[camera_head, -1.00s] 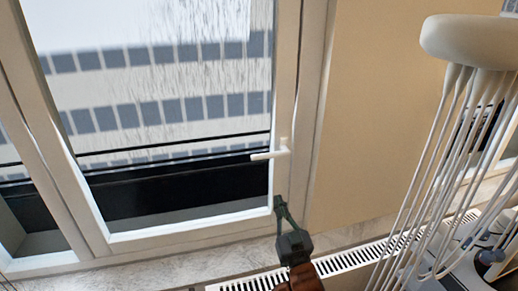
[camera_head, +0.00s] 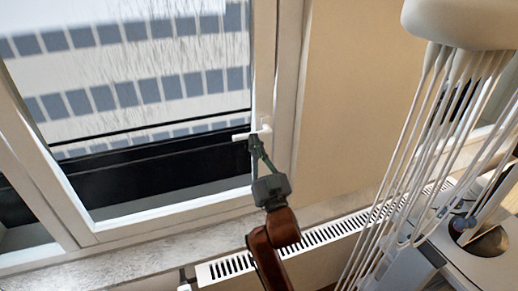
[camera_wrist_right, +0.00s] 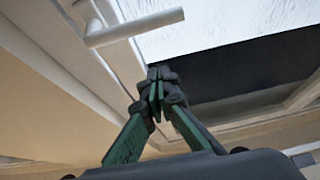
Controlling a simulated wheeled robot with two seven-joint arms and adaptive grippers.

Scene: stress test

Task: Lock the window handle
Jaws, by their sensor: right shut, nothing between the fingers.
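The white window handle (camera_head: 262,132) is mounted on the right upright of the window frame (camera_head: 266,60). Its lever points left, roughly horizontal. In the right wrist view the handle (camera_wrist_right: 134,27) is at the top, above my gripper's fingertips. My right gripper (camera_head: 254,143) is shut and empty; in the head view its fingertips overlap the underside of the lever. In the right wrist view the fingertips (camera_wrist_right: 157,82) are together, with a visible gap below the lever. My left gripper is not in view.
A radiator grille (camera_head: 320,243) runs below the sill (camera_head: 130,253). A white piece of equipment with several hanging cords (camera_head: 440,140) stands at the right. Bare beige wall (camera_head: 345,100) lies between it and the window.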

